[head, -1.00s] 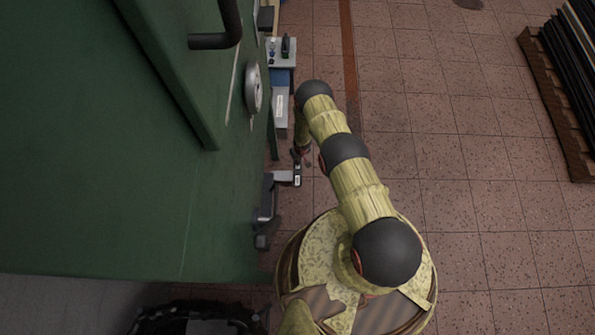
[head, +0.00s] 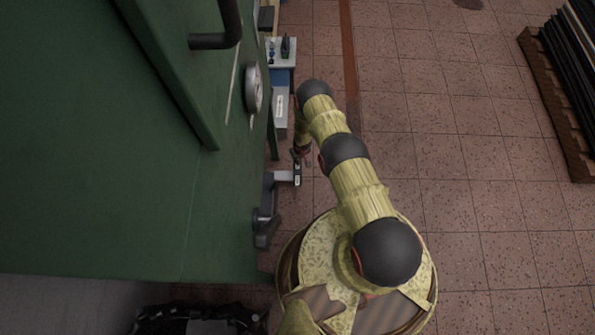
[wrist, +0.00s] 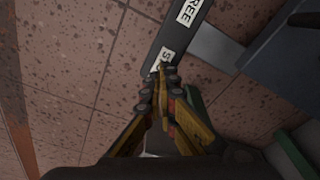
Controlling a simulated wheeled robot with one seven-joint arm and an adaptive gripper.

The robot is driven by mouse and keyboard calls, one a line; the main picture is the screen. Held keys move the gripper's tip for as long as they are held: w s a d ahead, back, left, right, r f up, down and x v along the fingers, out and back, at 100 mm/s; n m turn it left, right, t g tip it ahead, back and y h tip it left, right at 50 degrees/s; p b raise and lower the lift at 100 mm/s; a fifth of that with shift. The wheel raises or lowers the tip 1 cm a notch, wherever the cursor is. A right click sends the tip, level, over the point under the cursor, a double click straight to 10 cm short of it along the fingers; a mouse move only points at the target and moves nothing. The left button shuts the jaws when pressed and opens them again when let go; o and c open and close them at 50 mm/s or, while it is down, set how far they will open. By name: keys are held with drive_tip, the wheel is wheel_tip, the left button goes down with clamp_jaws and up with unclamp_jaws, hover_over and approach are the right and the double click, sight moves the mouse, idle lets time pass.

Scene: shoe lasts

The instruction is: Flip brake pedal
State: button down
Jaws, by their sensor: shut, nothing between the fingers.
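A dark bar with white labels, seemingly the brake pedal (head: 297,174), sits at the end of a grey arm beside the green machine. In the wrist view the bar (wrist: 183,38) runs diagonally; one label reads "REE", its start cut off, and another is partly covered. My gripper (wrist: 164,74) is shut and empty, its fingertips over the partly covered label. I cannot tell whether they touch the bar. In the head view my gripper (head: 302,155) is small and mostly hidden by my arm, at the bar's upper end.
The green machine (head: 90,130) fills the left, with a handwheel (head: 253,89) on its side. Dark jointed parts (head: 264,222) sit below the grey arm. A small grey table (head: 283,55) stands beyond. Tiled floor (head: 460,150) is clear to the right, up to a pallet (head: 556,105).

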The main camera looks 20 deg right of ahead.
wheel_tip(320, 180, up, 7)
drive_tip(key=p, duration=0.5)
idle(0.3)
idle(0.5)
